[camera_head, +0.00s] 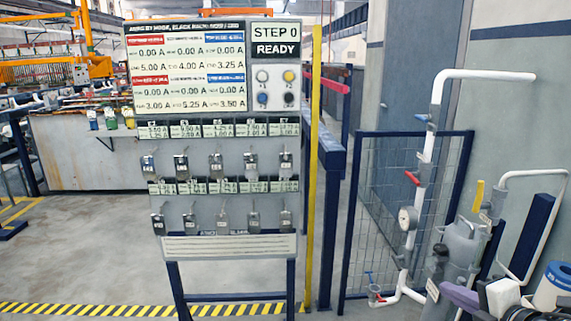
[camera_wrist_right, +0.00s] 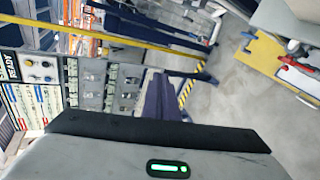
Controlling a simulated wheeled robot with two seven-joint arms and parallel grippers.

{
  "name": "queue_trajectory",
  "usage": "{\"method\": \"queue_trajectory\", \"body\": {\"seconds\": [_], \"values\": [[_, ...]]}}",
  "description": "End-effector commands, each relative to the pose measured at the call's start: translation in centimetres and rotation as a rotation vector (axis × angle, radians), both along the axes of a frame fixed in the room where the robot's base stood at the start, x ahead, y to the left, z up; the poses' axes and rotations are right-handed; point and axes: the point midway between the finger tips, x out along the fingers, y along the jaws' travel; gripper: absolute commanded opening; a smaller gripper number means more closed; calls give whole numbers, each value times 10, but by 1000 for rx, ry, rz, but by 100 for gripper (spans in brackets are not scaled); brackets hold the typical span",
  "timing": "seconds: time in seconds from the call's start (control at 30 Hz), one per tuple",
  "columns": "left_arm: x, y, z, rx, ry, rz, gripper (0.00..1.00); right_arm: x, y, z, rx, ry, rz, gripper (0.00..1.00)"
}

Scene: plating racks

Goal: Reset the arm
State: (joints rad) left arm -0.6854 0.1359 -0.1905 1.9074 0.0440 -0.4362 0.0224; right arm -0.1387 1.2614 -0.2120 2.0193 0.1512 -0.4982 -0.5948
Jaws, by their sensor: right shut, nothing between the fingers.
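My right gripper (camera_head: 458,296) is at the lower right of the head view, in front of the white pipework. Its purple fingers also show in the right wrist view (camera_wrist_right: 160,98), pressed together with nothing between them. The rack panel (camera_head: 222,246) stands upright left of the gripper and apart from it. It carries a display reading "STEP 0 READY" (camera_head: 275,40) and two rows of small grey hanging pieces. My left gripper is not in the head view.
White pipes with a gauge (camera_head: 408,218) and a grey vessel (camera_head: 463,245) stand close at the right. A dark blue wire-mesh fence (camera_head: 385,195) is behind them. A yellow-black floor stripe (camera_head: 90,310) crosses the front. Open grey floor (camera_head: 90,240) lies left of the panel.

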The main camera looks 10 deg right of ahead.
Motion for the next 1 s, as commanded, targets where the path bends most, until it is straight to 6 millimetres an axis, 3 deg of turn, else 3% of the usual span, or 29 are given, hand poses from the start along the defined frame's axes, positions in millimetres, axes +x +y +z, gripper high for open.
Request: {"method": "queue_trajectory", "body": {"seconds": [0.03,0.2,0.3,0.43,0.6,0.7,1.0], "values": [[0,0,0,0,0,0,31,-15,16,-39,134,49,-39,0],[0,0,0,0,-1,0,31,-69,67,-139,524,188,-203,0],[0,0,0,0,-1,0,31,-108,102,-187,744,270,-325,0],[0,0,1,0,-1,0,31,-160,150,-237,1012,366,-508,0],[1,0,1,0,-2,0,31,-215,202,-273,1272,452,-727,0],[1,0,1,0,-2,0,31,-233,221,-282,1359,477,-810,0],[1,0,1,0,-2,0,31,-243,232,-286,1413,492,-863,0]]}}
